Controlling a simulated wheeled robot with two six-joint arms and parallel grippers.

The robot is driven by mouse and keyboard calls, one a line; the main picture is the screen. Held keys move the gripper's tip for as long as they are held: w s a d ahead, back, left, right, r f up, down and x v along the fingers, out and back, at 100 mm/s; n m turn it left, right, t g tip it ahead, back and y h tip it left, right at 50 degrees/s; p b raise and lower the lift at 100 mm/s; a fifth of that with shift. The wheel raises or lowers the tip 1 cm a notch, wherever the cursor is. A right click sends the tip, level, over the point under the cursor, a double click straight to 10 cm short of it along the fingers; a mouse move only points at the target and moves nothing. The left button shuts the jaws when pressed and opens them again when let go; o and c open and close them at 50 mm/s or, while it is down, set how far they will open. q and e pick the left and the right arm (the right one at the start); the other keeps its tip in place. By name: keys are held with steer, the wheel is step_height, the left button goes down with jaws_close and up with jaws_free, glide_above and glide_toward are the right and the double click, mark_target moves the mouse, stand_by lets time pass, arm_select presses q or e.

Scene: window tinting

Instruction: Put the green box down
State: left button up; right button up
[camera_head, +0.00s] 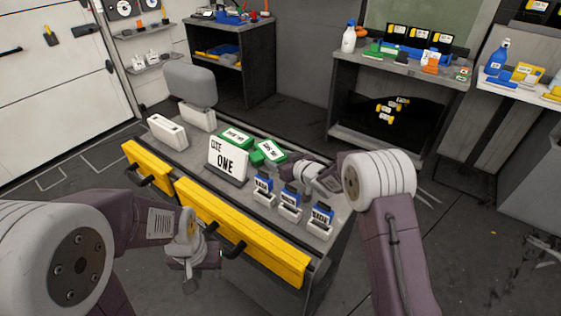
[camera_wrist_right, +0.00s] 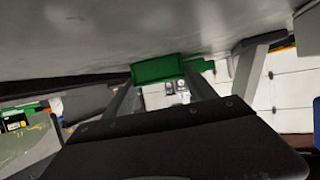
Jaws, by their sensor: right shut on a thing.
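A green box (camera_head: 270,151) with a white label is at the fingers of my right gripper (camera_head: 285,162), over the grey top of the workbench (camera_head: 190,157). In the right wrist view the green box (camera_wrist_right: 157,69) sits between the two fingertips of my right gripper (camera_wrist_right: 160,90), which is shut on it. I cannot tell whether the box touches the surface.
Several small blue-topped holders (camera_head: 289,200) stand at the bench's right front, close to my right forearm. Yellow drawers (camera_head: 240,228) with black handles line the front. A shelf with bottles and boxes (camera_head: 400,68) stands behind.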

steer(key=shift+r, duration=0.1)
steer(key=o, duration=1.4)
steer(key=shift+s+d+r, duration=0.15)
steer(key=shift+s+r, duration=0.1)
steer(key=v, duration=0.7)
